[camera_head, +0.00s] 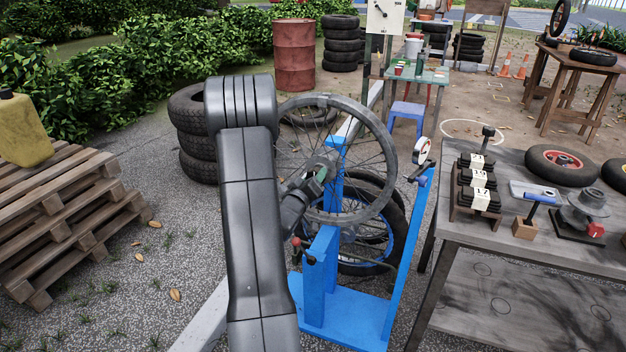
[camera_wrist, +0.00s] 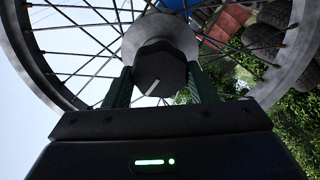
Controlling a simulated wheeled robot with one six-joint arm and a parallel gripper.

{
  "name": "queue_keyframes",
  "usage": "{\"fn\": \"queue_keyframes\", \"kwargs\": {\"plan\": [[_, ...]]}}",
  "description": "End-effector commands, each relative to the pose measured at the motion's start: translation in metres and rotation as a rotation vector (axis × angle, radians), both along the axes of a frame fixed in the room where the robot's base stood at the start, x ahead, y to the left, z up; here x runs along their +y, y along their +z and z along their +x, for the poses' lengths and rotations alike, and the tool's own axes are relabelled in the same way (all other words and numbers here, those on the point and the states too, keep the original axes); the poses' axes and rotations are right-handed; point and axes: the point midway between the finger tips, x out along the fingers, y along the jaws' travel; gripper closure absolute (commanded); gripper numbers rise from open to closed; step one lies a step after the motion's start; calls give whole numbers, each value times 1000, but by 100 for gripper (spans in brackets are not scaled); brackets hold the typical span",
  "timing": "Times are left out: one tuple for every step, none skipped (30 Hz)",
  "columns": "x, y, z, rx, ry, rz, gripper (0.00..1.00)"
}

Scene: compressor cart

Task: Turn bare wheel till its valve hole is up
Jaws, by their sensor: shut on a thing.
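The bare wheel (camera_head: 391,150), a grey spoked rim without a tyre, stands upright in the blue stand (camera_head: 318,280). My gripper (camera_head: 322,172) reaches its hub from the left, with my arm covering part of the view. In the wrist view, the gripper's two dark green fingers (camera_wrist: 160,88) are shut on a dark hub knob (camera_wrist: 160,66), one on each side. The knob has a short white mark pointing down and slightly left. The wheel's rim (camera_wrist: 302,50) and spokes show behind it. I cannot make out the valve hole in either view.
A tyred wheel with a blue rim (camera_head: 377,245) sits low behind the stand. A grey workbench (camera_head: 480,250) with parts stands close on the right. A wooden pallet stack (camera_head: 60,220) is at left, stacked tyres (camera_head: 195,150) behind my arm.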

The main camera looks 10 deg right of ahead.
Motion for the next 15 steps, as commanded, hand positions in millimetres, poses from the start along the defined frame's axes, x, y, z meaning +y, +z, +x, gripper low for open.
{"fn": "queue_keyframes", "kwargs": {"plan": [[0, 0, 0, 0, 1, 0, 45], [0, 0, 0, 1, 1, 0, 39], [0, 0, 0, 1, 1, 0, 31], [0, 0, 0, 1, 1, 0, 27], [0, 0, 0, 0, 0, 0, 27], [0, 0, 0, -1, 0, 1, 27], [0, 0, 0, -1, 0, 1, 27], [0, 0, 0, -1, 0, 1, 27], [0, 0, 0, -1, 0, 1, 27], [0, 0, 0, -1, 0, 1, 27], [0, 0, 0, -1, 0, 1, 27], [0, 0, 0, -1, 0, 1, 27], [1, 0, -1, 0, 1, 1, 27], [2, 0, -2, 0, 1, 1, 27], [4, 0, -4, 0, 2, 2, 27]]}}
